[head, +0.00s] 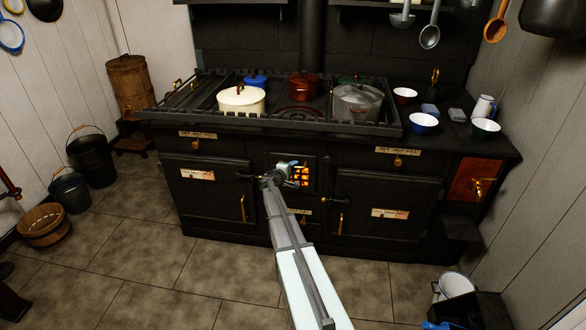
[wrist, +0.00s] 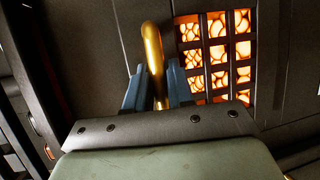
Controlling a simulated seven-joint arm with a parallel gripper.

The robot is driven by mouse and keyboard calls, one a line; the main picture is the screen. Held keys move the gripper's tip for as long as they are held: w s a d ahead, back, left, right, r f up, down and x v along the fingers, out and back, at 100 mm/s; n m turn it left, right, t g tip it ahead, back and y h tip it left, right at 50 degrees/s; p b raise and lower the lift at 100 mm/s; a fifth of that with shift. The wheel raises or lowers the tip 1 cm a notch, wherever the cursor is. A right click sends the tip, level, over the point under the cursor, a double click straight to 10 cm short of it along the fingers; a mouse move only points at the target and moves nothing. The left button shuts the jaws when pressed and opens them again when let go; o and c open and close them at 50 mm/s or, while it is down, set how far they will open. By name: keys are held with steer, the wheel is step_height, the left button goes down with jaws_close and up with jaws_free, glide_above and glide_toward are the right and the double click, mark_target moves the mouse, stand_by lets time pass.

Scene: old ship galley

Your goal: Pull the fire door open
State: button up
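The fire door (head: 299,173) is the small black door in the middle of the range front, with an orange-glowing grate. It looks shut. In the wrist view the grate (wrist: 216,56) is at the upper right, beside an upright brass handle (wrist: 153,50). My gripper (head: 287,172) is in front of the fire door in the head view and hides its left part. In the wrist view my gripper's (wrist: 156,88) blue fingers stand on either side of the handle's lower part. Whether they touch or grip it is unclear.
Oven doors with brass handles flank the fire door, left (head: 210,187) and right (head: 383,210). Pots, including a cream one (head: 241,100), stand on the railed range top. Buckets (head: 92,158) stand at the left wall. A dark box (head: 485,312) is at lower right. The tiled floor in front is mostly clear.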

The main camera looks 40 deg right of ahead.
jaws_close()
steer(key=shift+s+a, duration=0.1)
steer(key=s+a+f+m+t+h, duration=0.1)
steer(key=s+a+f+m+h, duration=0.1)
steer(key=s+a+f+h, duration=0.3)
steer(key=shift+s+a+f+m+t+h, duration=0.35)
steer(key=shift+s+a+f, duration=1.55)
steer(key=shift+f, duration=0.7)
steer(key=shift+o, duration=2)
jaws_free()
